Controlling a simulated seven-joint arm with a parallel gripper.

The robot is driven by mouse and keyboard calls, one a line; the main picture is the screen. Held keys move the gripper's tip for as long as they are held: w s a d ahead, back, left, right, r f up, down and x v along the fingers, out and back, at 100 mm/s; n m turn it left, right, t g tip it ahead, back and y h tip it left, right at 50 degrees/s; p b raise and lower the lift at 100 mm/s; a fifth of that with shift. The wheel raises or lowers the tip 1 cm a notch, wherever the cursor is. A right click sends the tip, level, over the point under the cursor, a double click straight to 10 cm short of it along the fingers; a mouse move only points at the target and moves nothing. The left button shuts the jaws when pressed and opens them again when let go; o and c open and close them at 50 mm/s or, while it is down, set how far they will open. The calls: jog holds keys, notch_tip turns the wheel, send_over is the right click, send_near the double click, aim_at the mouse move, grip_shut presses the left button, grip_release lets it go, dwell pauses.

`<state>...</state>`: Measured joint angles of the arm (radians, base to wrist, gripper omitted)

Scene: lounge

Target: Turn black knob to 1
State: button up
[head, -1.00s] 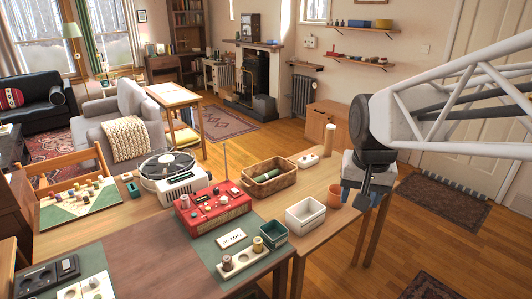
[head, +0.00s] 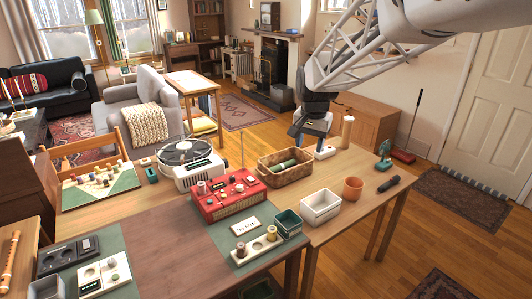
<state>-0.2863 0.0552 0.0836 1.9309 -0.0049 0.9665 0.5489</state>
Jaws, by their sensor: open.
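The red radio-like box (head: 228,207) stands on the table with several small knobs on its top, some pale and some dark. I cannot tell which of these bears the black knob, and no number 1 is legible. My gripper (head: 309,143) is open and empty. It points down near the far table edge, behind the wicker basket and close to the small white box (head: 325,153), well away from the red box and the panel.
The wicker basket (head: 264,175), white bin (head: 320,218), green bin (head: 288,230) and clay pot (head: 352,188) crowd the table's right part. A record player (head: 190,182) stands left of the red box. The dark brown tabletop (head: 170,245) in front is mostly bare.

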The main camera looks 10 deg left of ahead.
jog(key=w+a+f+m, duration=0.1)
jog(key=w+a+f, duration=0.7)
jog(key=w+a, duration=0.5)
jog(key=m+g, duration=0.1)
send_over(232, 177)
jog(key=f, duration=1.3)
jog(key=shift+d+f, duration=0.2)
jog(key=shift+a+f, duration=0.25)
jog(key=shift+a, duration=0.05)
jog(key=shift+f, duration=0.1)
jog(key=shift+f, duration=3.8)
jog(key=c, duration=0.9)
